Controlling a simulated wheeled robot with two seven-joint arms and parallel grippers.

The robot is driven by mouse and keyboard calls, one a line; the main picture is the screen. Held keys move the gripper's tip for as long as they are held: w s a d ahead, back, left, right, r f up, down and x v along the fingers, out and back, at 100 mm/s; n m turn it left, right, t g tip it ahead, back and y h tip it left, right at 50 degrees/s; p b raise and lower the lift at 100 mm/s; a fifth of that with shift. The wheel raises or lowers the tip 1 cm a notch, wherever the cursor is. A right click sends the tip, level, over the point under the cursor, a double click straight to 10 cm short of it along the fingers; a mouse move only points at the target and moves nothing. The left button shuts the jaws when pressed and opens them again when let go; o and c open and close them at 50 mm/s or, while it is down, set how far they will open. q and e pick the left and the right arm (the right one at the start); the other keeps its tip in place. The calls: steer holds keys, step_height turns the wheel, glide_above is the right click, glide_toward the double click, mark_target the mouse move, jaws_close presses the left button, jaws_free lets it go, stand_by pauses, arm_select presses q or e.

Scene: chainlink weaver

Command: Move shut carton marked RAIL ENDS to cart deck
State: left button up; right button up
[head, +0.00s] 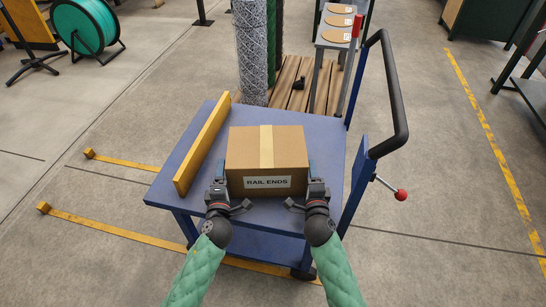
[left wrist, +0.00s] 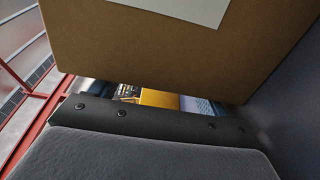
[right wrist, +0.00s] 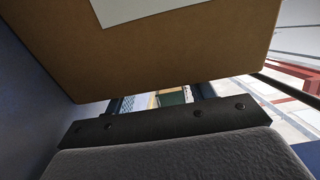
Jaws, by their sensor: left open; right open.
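The shut brown carton (head: 266,150) has a pale tape strip along its top and a white RAIL ENDS label on its front. It sits upright on the blue cart deck (head: 326,140), and its underside is hidden. My left gripper (head: 219,184) is open at the carton's front left corner. My right gripper (head: 316,184) is open at its front right corner. The carton's labelled face fills the upper part of the left wrist view (left wrist: 170,55) and the right wrist view (right wrist: 150,55). I cannot tell whether any finger touches the carton.
A yellow bar (head: 202,145) stands along the deck's left side. The black cart handle (head: 398,100) and a red-knobbed lever (head: 400,194) are at the right. Wire mesh rolls (head: 251,50) stand on a wooden pallet (head: 290,85) behind. Open floor lies left and right.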

arm_select(q)
steer(key=shift+a, duration=0.1)
arm_select(e)
steer(key=o, duration=0.5)
steer(key=shift+d, duration=0.1)
arm_select(q)
steer(key=shift+s, duration=0.1)
steer(key=s, duration=1.1)
steer(key=shift+s, duration=0.4)
arm_select(e)
steer(key=s, duration=1.2)
